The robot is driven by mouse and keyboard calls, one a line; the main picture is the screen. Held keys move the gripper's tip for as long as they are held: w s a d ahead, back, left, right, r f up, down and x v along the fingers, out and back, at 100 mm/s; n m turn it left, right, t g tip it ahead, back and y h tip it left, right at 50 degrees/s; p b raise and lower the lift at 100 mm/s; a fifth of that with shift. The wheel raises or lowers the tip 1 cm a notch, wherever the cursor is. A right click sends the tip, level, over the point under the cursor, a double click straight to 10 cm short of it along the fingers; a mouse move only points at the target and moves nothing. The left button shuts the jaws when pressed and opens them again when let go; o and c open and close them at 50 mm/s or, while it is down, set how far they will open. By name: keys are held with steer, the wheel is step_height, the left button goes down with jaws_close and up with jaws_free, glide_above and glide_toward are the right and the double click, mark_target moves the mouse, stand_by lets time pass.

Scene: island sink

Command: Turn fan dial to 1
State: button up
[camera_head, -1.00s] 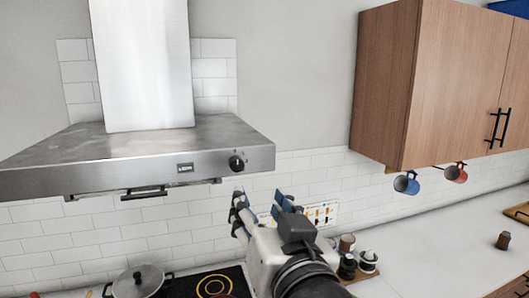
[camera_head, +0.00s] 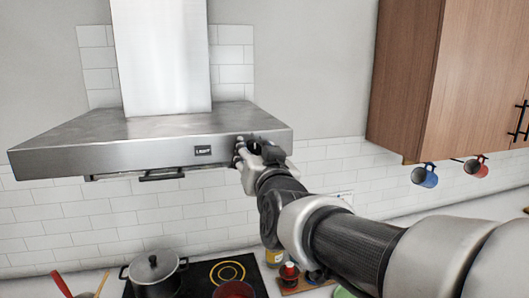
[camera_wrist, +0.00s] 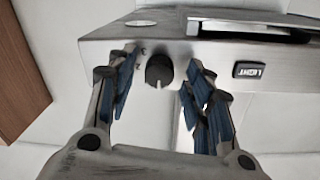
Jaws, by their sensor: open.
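The black fan dial (camera_wrist: 159,71) is on the front face of the steel range hood (camera_head: 70,163), at the hood's right end. In the wrist view the dial stands between the two open fingers of my gripper (camera_wrist: 160,85), with a gap on each side. Digits, among them a 2 and a 3, show beside the dial near the left finger. A light pointer mark shows on the dial's lower edge. In the head view my gripper (camera_head: 253,150) is at the hood's right front and covers most of the dial.
A LIGHT button (camera_head: 203,151) is on the hood left of the dial. Below are a cooktop with a lidded pot (camera_head: 154,270) and a red pan (camera_head: 234,289). A wooden cabinet (camera_head: 400,80) with a blue mug (camera_head: 425,175) and a red mug (camera_head: 476,166) hangs at the right.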

steer(key=shift+w, duration=0.25)
steer(key=shift+c, duration=0.4)
steer(key=c, duration=1)
